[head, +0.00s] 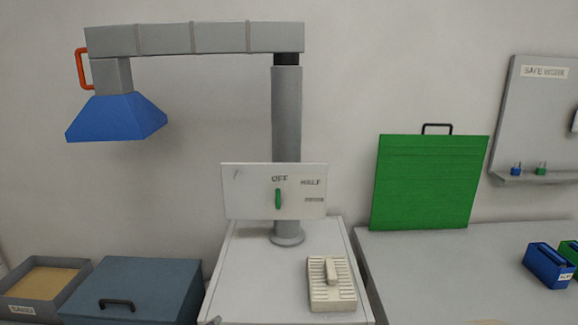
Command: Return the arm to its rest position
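No gripper of mine can be made out in the head view. A grey jointed arm (220,38) runs level from the top of a grey post (287,115) toward the left. A blue hood (117,116) hangs from its left end, above the left side, with an orange-red handle (82,69) beside it. A white panel (235,205) in front of the post reads OFF and HALF; its green lever (278,199) stands upright below OFF. The post's base (287,239) stands on a white cabinet top (250,270).
A cream ribbed block (332,288) lies on the cabinet top. At left are a blue-grey lidded box (150,280) and a sand bin (17,289). A tool board (530,110) hangs behind.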

